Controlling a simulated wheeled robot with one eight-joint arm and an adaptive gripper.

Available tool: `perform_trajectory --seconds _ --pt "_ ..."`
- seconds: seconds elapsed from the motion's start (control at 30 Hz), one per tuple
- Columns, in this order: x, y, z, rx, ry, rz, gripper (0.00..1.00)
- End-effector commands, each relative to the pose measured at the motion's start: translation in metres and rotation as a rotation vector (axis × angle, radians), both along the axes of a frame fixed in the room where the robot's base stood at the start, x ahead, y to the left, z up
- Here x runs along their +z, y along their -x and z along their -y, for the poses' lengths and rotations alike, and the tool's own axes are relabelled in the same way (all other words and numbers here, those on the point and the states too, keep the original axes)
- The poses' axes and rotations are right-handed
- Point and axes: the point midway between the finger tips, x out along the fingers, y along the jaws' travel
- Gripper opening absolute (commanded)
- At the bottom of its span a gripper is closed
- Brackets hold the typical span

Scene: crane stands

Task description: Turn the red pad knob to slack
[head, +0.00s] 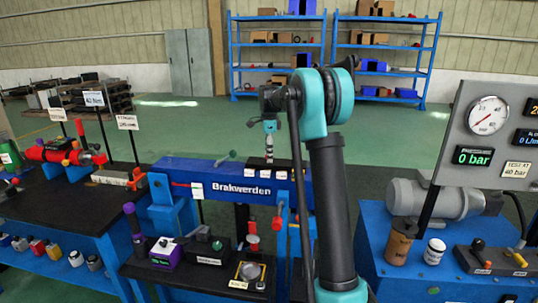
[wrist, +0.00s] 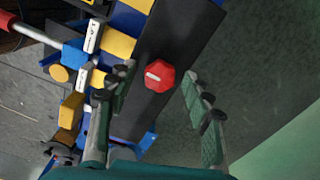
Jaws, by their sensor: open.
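The red knob (wrist: 158,74), many-sided with a white mark on its face, sits on a black panel (wrist: 150,103) in the wrist view. My gripper (wrist: 157,80) is open, with one finger left of the knob and one right, both apart from it in the picture. The wrist view does not settle the height between fingertips and knob. In the head view my gripper (head: 270,126) points down above the blue stand (head: 180,170) marked "Brakwerden". I cannot make out the knob for certain in the head view.
Blue and yellow blocks and a red-tipped lever (wrist: 20,28) lie to the left. In the head view a gauge panel (head: 487,130) stands right and a black bench (head: 60,200) left.

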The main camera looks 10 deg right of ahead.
Motion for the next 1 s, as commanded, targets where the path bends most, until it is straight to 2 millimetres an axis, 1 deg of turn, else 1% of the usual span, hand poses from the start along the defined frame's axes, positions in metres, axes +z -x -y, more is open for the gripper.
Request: perform_trajectory --seconds 0.27,0.67,0.7,1.0 --pt "-0.0015 0.0000 0.0000 0.000 0.000 0.000 0.51" --pt "-0.0013 0.0001 0.0000 0.000 0.000 0.000 0.02" --pt "-0.0013 0.0001 0.0000 0.000 0.000 0.000 0.01" --pt "-0.0012 0.0001 0.0000 0.046 0.000 0.000 0.01"
